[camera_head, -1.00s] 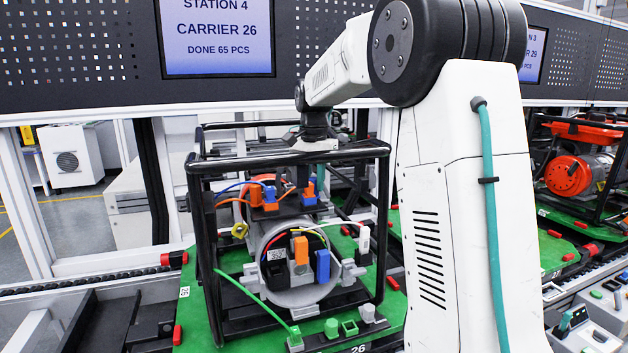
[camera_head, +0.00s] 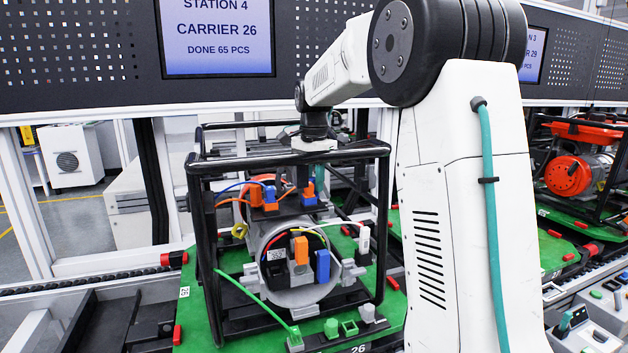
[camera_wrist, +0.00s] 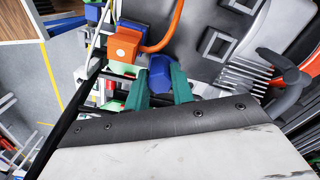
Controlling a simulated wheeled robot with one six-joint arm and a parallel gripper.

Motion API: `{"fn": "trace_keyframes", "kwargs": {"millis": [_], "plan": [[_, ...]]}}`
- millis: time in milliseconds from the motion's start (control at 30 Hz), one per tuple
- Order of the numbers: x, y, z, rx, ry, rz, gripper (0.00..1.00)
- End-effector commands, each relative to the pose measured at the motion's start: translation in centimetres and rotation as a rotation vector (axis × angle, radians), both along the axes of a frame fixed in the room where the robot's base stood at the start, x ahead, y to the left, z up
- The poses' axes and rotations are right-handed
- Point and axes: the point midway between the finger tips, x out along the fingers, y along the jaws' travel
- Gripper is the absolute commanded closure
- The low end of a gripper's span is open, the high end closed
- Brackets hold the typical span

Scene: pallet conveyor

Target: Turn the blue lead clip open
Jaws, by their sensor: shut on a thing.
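In the wrist view, a blue clip (camera_wrist: 161,72) sits between the two green fingers of my gripper (camera_wrist: 162,84). The gripper is shut on it, with a finger on each side. An orange connector (camera_wrist: 123,46) with an orange lead stands just left of it. In the head view, my gripper (camera_head: 320,173) reaches down through the top of the black frame beside an orange and blue connector pair (camera_head: 309,190). The fingers are mostly hidden there, and how far the clip is turned cannot be told.
The black tube frame (camera_head: 210,265) surrounds the machine on a green pallet (camera_head: 196,325). Another orange and blue pair (camera_head: 269,197) stands to the left. An orange plug (camera_head: 301,250) and a blue plug (camera_head: 322,265) are on the front face. Leads run close around them.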

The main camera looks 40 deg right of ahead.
Motion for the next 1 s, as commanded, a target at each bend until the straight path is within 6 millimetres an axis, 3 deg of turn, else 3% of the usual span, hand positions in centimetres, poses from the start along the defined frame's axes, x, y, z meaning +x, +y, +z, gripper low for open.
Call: {"fn": "trace_keyframes", "kwargs": {"millis": [33,67,433,800,1000], "plan": [[0.0,0.0,0.1,0.000,-0.003,-0.001,0.74],[0.0,0.0,0.1,0.000,-0.003,-0.001,0.67],[0.0,0.0,0.7,-0.001,-0.002,0.000,0.67],[0.1,0.0,6.5,-0.001,-0.003,0.000,0.67],[0.0,0.0,7.8,-0.001,-0.002,0.000,0.67]]}}
